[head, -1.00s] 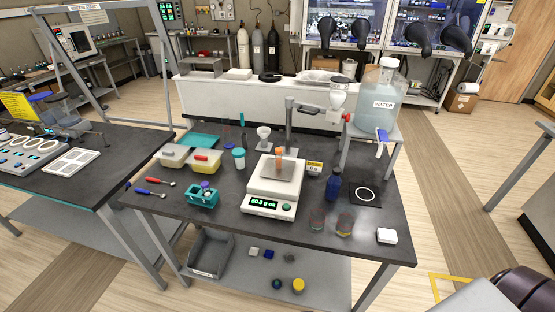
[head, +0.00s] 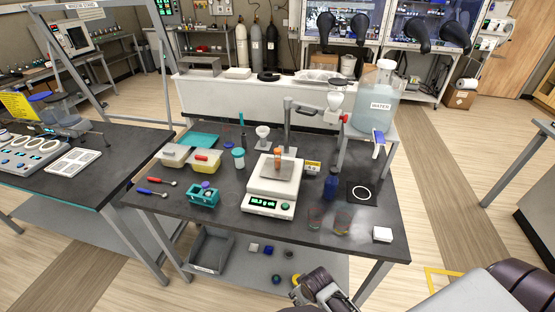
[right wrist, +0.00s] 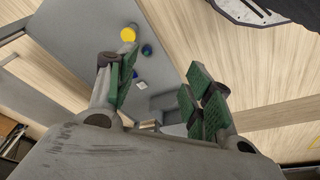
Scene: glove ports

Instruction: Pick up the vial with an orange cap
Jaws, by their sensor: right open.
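A small vial with an orange cap (head: 278,154) stands upright on the pan of a white balance (head: 270,204) in the middle of the dark table (head: 235,220). My right gripper (head: 310,287) is at the bottom of the head view, in front of the table and well short of the vial. In the right wrist view my right gripper (right wrist: 158,78) is open, its green-padded fingers apart with nothing between them. The vial is not visible in that view. My left gripper is not in view.
A blue bottle (head: 332,184), glass beakers (head: 342,222) and a white box (head: 382,234) stand right of the balance. A teal rack (head: 204,194) is on its left. A lower shelf (right wrist: 180,35) holds small caps and a grey bin (head: 211,250).

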